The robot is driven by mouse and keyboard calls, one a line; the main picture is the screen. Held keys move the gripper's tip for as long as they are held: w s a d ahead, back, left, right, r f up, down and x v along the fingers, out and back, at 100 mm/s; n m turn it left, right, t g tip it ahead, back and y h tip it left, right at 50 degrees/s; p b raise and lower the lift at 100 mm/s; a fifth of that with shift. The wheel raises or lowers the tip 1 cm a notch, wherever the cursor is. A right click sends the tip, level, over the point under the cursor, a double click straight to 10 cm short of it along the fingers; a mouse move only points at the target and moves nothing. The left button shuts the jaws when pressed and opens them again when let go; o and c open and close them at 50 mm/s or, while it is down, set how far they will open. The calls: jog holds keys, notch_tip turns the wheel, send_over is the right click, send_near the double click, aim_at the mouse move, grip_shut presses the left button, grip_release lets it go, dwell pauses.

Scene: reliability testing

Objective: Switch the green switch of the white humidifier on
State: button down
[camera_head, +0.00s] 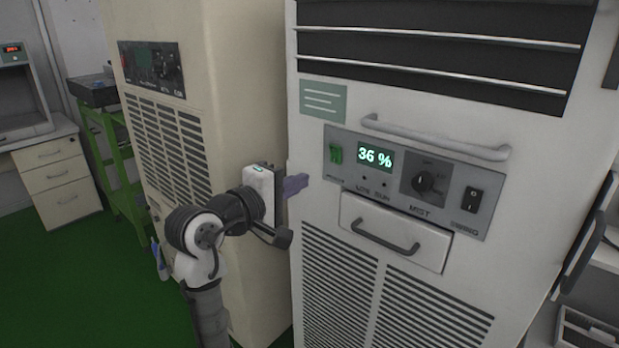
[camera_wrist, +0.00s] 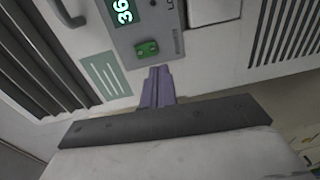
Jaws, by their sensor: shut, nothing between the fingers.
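The white humidifier (camera_head: 420,270) stands at the right in the head view. Its grey control panel (camera_head: 398,199) has a lit display reading 36 % (camera_head: 375,157). The green switch (camera_head: 336,153) is at the panel's left end. It also shows in the wrist view (camera_wrist: 147,48), just beyond my fingertips. My gripper (camera_head: 296,185) is shut and empty, left of and a little below the switch in the head view. Its purple-grey fingers (camera_wrist: 157,88) point toward the switch in the wrist view. I cannot tell whether they touch the humidifier's front.
A dial knob (camera_head: 424,182) and a black rocker switch (camera_head: 471,199) share the panel. A handle bar (camera_head: 435,137) sticks out above it, and a drawer (camera_head: 396,231) with a handle lies below. A beige cabinet (camera_head: 235,110) stands close on the left, behind my arm.

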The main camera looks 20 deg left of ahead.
jog(key=v, duration=0.2)
jog(key=f+b+v, duration=0.1)
jog(key=v, duration=0.2)
jog(key=shift+s+a+f, duration=0.1)
jog(key=shift+s, duration=0.15)
